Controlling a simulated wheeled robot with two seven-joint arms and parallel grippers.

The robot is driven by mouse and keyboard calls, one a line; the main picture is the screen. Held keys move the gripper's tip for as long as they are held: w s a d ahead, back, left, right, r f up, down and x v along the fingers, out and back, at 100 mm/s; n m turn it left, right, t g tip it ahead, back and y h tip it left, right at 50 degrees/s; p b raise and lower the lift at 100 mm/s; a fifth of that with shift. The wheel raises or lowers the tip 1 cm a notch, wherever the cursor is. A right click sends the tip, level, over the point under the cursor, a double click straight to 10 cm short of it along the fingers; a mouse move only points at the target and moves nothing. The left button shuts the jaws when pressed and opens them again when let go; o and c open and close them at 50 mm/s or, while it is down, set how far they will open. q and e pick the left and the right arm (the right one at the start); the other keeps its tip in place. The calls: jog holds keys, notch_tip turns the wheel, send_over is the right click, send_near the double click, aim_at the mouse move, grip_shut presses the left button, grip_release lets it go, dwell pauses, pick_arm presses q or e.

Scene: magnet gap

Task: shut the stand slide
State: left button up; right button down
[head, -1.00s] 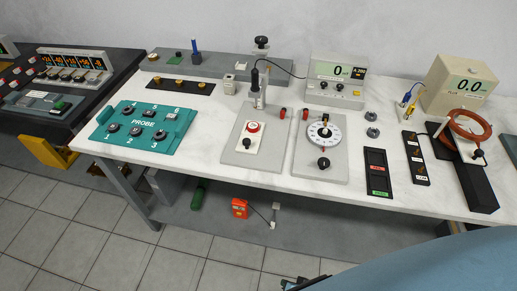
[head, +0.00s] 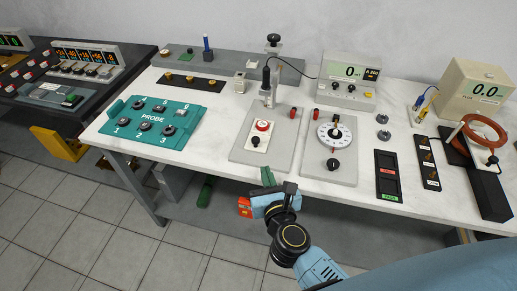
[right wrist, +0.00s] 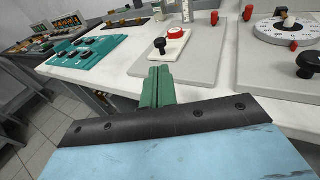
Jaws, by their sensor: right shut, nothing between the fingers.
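The probe stand has a grey base plate (head: 281,151) at the middle of the bench and an upright post (head: 268,97) holding a black probe (head: 266,76). On the base lies a white plate (head: 265,138) with a red dial (head: 263,125) and a black knob (head: 255,142). I cannot tell which part is the slide or how far open it is. My right gripper (head: 268,177) has its green fingertips together, empty, in front of the bench edge near the stand base. The fingers also show in the right wrist view (right wrist: 157,86), apart from the black knob. My left gripper is out of view.
Right of the stand is a second grey plate with a white round dial (head: 335,132). A meter (head: 347,78) stands behind. A black pass panel (head: 388,176) lies further right. Bare bench lies between box and stand.

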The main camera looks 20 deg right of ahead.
aim_at(263, 147)
jog(key=w, duration=0.3)
jog(key=w+d+f, duration=0.1)
jog(key=w, duration=0.6)
jog(key=shift+d+f+b, duration=0.15)
jog(key=shift+f+b, duration=0.15)
jog(key=shift+b, duration=0.1)
jog(key=w+d, duration=0.2)
jog(key=w, duration=0.1)
jog(key=shift+w+d+r, duration=0.1)
jog(key=shift+w+d, duration=0.1)
jog(key=shift+r, duration=0.1)
jog(key=shift+d, duration=0.1)
jog(key=shift+r, duration=0.1)
